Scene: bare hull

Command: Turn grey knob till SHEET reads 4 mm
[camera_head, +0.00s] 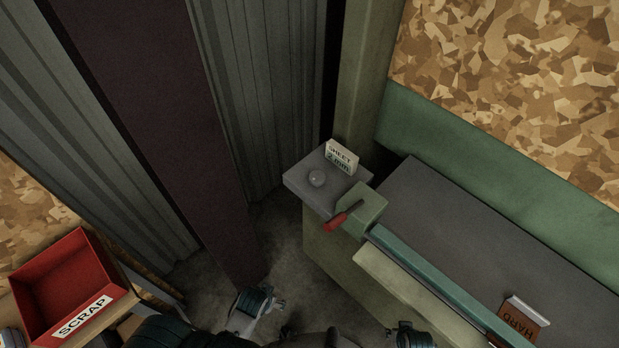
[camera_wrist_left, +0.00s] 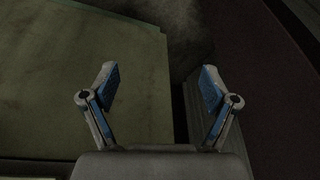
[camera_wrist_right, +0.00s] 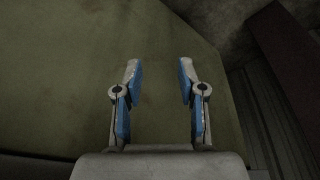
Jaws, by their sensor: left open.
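The grey knob (camera_head: 317,179) is a small round knob on top of a grey plate (camera_head: 299,183) at the end of a green bench machine. Behind it stands a small display (camera_head: 341,157) that reads SHEET 2 mm. My left gripper (camera_head: 268,304) is low in the head view, below and left of the knob and well apart from it. Its fingers are spread and empty in the left wrist view (camera_wrist_left: 158,71). My right gripper (camera_head: 411,333) is at the bottom edge, right of centre. In the right wrist view (camera_wrist_right: 158,65) its fingers are apart with nothing between them.
A red-handled lever (camera_head: 336,221) sits just below the knob plate, beside a long green bar (camera_head: 430,270). A brown HARD block (camera_head: 523,322) lies at lower right. A red SCRAP bin (camera_head: 65,282) stands at lower left. A dark post (camera_head: 160,110) rises left of the machine.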

